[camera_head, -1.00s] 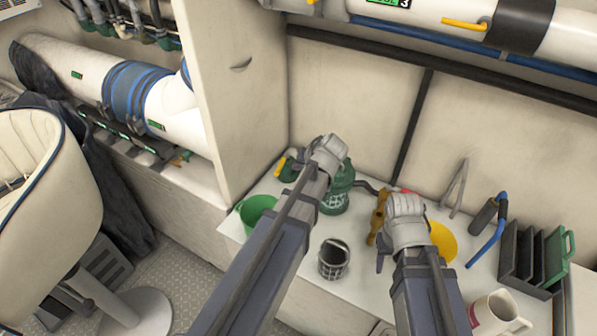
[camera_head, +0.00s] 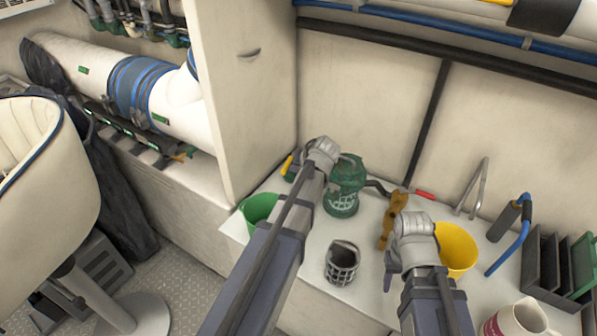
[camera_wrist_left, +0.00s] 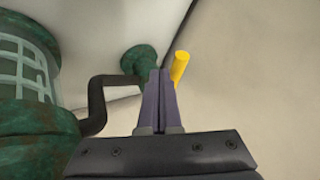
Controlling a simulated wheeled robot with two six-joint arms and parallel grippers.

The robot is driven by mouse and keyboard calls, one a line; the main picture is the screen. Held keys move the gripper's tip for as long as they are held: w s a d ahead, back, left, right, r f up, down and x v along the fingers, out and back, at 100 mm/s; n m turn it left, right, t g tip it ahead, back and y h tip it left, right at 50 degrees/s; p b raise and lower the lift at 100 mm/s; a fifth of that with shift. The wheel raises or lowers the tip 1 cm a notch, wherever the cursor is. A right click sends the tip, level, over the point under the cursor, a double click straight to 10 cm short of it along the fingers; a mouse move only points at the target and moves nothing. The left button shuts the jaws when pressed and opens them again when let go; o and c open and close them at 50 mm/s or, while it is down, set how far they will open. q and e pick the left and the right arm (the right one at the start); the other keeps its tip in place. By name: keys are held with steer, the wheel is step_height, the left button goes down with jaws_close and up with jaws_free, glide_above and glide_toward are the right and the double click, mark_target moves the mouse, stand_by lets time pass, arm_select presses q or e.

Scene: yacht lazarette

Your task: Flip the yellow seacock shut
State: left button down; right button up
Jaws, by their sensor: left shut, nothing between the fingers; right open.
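The yellow seacock handle (camera_head: 288,165) shows at the back left of the white bench, just left of my left gripper (camera_head: 318,156) in the head view. In the left wrist view the handle (camera_wrist_left: 181,68) stands up tilted, just right of the fingertips. My left gripper (camera_wrist_left: 160,100) is shut and empty, its tips close beside the handle; contact cannot be told. A green pipe fitting (camera_wrist_left: 140,60) is behind the fingers, joined by a dark bent pipe to a green strainer (camera_head: 344,190). My right gripper (camera_head: 398,258) is open over the bench.
On the bench are a green cup (camera_head: 258,208), a black wire basket (camera_head: 342,262), a brown bracket-like part (camera_head: 394,220), a yellow bowl (camera_head: 458,250), a blue-handled tool (camera_head: 510,235), a dark rack (camera_head: 555,262) and a mug (camera_head: 520,320). A wall panel (camera_head: 245,100) rises at the left.

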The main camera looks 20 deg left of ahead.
mark_target(285, 168)
arm_select(q)
steer(key=shift+a, duration=0.1)
arm_select(e)
steer(key=shift+f, duration=0.1)
arm_select(q)
steer(key=a, duration=0.1)
steer(key=s+a, duration=0.1)
steer(key=shift+a, duration=0.3)
steer(key=shift+w, duration=0.1)
arm_select(e)
steer(key=shift+d, duration=0.1)
